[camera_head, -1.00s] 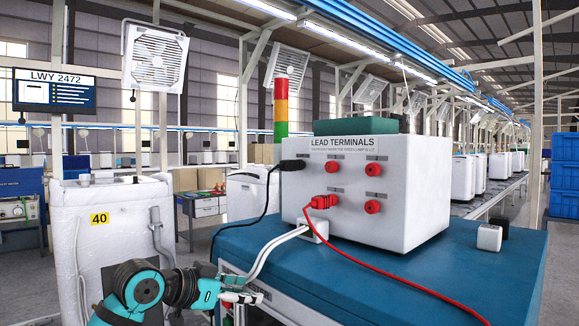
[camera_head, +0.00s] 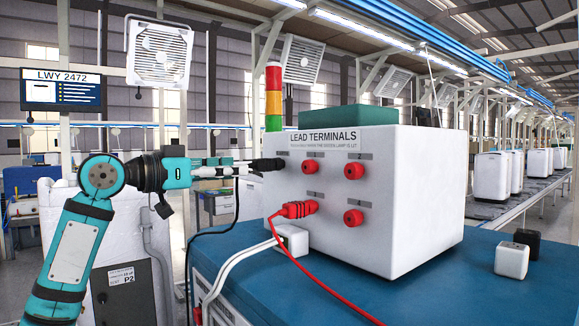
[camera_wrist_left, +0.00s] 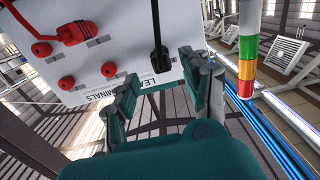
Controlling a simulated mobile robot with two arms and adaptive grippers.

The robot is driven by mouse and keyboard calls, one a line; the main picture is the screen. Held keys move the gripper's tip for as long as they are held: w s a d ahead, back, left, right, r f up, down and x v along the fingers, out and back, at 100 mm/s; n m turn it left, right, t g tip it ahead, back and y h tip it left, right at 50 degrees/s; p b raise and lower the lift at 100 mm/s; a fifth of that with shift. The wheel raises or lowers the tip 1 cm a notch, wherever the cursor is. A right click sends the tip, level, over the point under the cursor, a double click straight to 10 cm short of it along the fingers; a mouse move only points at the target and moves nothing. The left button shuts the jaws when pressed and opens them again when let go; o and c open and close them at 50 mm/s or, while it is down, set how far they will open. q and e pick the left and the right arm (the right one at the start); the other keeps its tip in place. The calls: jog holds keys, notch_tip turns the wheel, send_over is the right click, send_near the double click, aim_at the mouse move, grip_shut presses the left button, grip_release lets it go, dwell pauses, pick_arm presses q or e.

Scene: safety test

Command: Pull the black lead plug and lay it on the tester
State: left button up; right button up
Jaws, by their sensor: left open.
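The black lead plug (camera_head: 267,164) sits in the upper left socket of the white box marked LEAD TERMINALS (camera_head: 420,200). Its black cable (camera_head: 188,262) hangs down to the left. My left gripper (camera_head: 240,170) is level with the plug, just left of it, its fingertips close to the plug's rear end. In the left wrist view the open fingers (camera_wrist_left: 158,75) lie either side of the plug (camera_wrist_left: 160,58), with gaps visible. My right gripper is out of view.
A red plug (camera_head: 300,209) with a red cable is in the lower left socket. A white block (camera_head: 291,239) stands at the box's front corner. Two small blocks (camera_head: 512,260) are at right on the blue top (camera_head: 420,290). A red-yellow-green stack light (camera_head: 273,98) stands behind.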

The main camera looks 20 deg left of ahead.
aim_at(254, 164)
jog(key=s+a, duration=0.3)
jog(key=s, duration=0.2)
pick_arm(q)
jog(key=x, duration=0.1)
jog(key=p+x, duration=0.2)
jog(key=shift+w+d+r, duration=0.25)
jog(key=shift+w+r, duration=0.05)
jog(key=shift+r, duration=0.05)
jog(key=shift+p+x, duration=0.85)
jog(key=shift+x, duration=0.3)
jog(key=shift+w+d+p, duration=0.25)
jog(key=shift+w+p, duration=0.05)
jog(key=shift+w, duration=0.2)
jog(key=shift+w+d+f, duration=0.1)
jog(key=shift+w, duration=0.05)
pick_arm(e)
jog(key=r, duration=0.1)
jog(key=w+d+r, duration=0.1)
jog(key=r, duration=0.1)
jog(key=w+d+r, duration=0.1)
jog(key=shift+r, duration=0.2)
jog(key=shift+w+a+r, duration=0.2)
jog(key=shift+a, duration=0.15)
pick_arm(q)
jog(key=shift+p, duration=0.5)
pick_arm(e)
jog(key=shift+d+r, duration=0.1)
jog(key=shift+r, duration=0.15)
